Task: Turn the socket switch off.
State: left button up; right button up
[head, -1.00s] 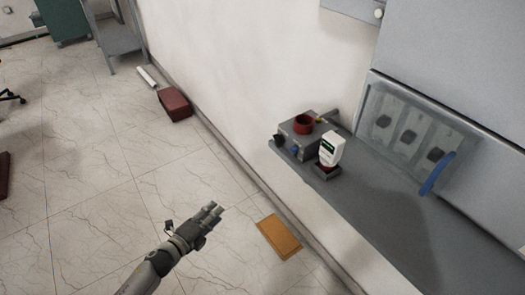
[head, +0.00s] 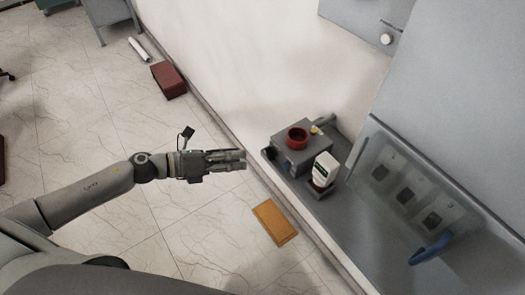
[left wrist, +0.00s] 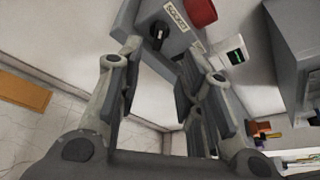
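The socket switch (left wrist: 158,33) is a black knob with a pale pointer mark, next to a "SOCKET" label (left wrist: 177,15) on the face of a grey box (left wrist: 195,43). In the head view the grey box (head: 303,143) stands on the grey ledge, with a red round part (head: 297,138) on top. My left gripper (head: 241,160) is left of the box, apart from it and pointing at its front face. In the left wrist view its fingers (left wrist: 158,72) are spread with nothing between them, and the knob shows beyond the tips. My right gripper is not in view.
A white meter (head: 325,168) stands beside the box on the grey ledge (head: 365,235). A clear cover (head: 410,185) with a blue handle (head: 430,250) is at the right. An orange board (head: 274,222) and a red box (head: 168,80) lie on the floor.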

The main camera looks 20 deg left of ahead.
aim_at(267, 155)
pick_arm(q)
jog(key=p+x, duration=0.2)
jog(key=x, duration=0.6)
jog(key=shift+w+d, duration=0.1)
jog(key=shift+w, duration=0.1)
jog(key=shift+f, duration=0.1)
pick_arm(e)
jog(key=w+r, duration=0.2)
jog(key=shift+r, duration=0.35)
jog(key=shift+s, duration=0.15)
pick_arm(q)
jog(key=shift+c, duration=0.4)
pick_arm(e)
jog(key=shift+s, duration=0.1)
pick_arm(q)
grip_shut()
